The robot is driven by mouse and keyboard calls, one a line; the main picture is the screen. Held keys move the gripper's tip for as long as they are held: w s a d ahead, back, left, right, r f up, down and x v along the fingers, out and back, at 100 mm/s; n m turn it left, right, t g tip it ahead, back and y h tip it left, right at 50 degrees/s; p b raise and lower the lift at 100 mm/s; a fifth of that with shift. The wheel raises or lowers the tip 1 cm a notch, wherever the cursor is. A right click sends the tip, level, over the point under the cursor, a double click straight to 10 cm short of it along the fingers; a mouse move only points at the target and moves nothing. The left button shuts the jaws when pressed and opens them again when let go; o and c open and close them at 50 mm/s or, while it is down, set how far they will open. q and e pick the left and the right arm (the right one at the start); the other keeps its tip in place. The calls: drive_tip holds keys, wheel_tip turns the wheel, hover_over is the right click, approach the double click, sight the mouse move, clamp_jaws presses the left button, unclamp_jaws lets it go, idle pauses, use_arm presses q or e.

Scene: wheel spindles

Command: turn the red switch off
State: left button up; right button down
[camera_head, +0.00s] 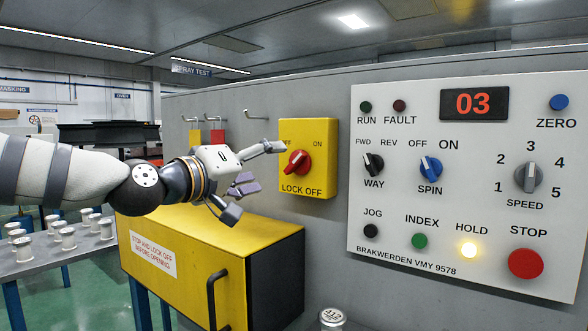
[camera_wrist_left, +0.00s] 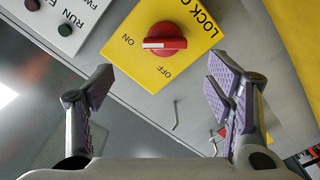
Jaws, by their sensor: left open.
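The red switch (camera_head: 297,163) is a rotary knob on a yellow plate (camera_head: 323,180) marked OFF, ON and LOCK OFF. It also shows in the left wrist view (camera_wrist_left: 165,44), where its white stripe points toward the ON label. My left gripper (camera_head: 256,178) is open and empty, to the left of the switch in the head view. My right gripper is in neither view.
A grey control panel (camera_head: 460,265) with knobs and buttons is right of the yellow plate. A yellow box (camera_head: 205,235) with a black handle (camera_head: 216,300) juts out below my left gripper. Hooks with tags (camera_head: 217,137) are on the wall at left. A metal spindle (camera_head: 332,318) stands at the bottom.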

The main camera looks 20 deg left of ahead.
sight(294, 165)
use_arm(q)
drive_tip(key=x, duration=0.6)
drive_tip(key=f+b+x, duration=0.1)
drive_tip(key=x, duration=0.3)
drive_tip(key=shift+w, duration=0.1)
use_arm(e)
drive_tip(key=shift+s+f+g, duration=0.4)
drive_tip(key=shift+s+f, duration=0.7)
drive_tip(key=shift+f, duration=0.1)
use_arm(q)
drive_tip(key=shift+c, duration=0.3)
drive_tip(key=c, duration=1.1)
